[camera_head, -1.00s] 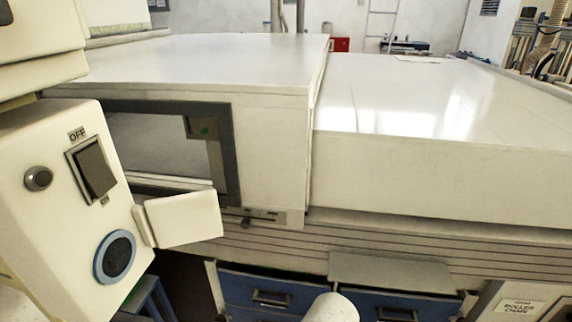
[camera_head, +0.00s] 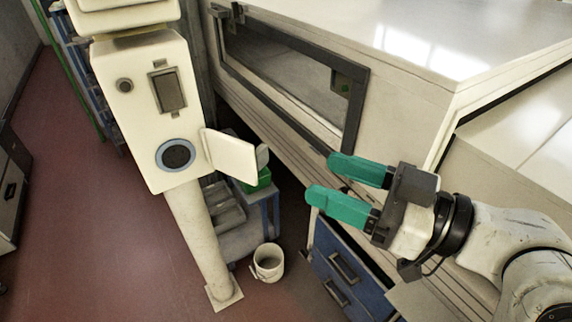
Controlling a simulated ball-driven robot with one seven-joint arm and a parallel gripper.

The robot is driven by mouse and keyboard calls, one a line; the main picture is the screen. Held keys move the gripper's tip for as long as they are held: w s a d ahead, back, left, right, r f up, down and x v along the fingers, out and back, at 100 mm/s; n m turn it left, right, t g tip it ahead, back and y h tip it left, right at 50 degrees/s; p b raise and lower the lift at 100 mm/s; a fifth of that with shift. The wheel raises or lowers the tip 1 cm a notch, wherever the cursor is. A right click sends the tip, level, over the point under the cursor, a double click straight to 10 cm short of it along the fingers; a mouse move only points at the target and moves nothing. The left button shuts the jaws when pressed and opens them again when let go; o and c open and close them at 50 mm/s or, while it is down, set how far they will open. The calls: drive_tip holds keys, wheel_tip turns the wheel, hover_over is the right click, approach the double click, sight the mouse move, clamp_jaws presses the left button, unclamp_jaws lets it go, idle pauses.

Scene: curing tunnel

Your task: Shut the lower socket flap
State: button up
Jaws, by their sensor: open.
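The lower socket flap (camera_head: 230,156) is a cream plate hinged on the right side of the cream control post. It stands swung open, out to the right. The round blue-rimmed socket (camera_head: 175,155) is uncovered on the post's front face, below a rocker switch (camera_head: 167,90). My gripper (camera_head: 338,183) has two green fingers, spread apart and empty. It points left toward the flap, with a clear gap in the picture between the fingertips and the flap's free edge.
The cream tunnel housing (camera_head: 410,110) with a dark-framed window stands behind and right. Below it are blue drawers (camera_head: 342,270). A white bucket (camera_head: 268,262) and a blue stand with a green box (camera_head: 257,181) are beside the post. Red floor (camera_head: 120,230) is open at left.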

sight(263, 154)
drive_tip(key=p+x, duration=0.1)
drive_tip(key=x, duration=0.7)
drive_tip(key=shift+r+p, duration=0.1)
drive_tip(key=shift+p, duration=0.2)
drive_tip(key=shift+w+a, duration=0.2)
drive_tip(key=shift+a, duration=0.35)
drive_tip(key=shift+c, duration=0.3)
clamp_jaws()
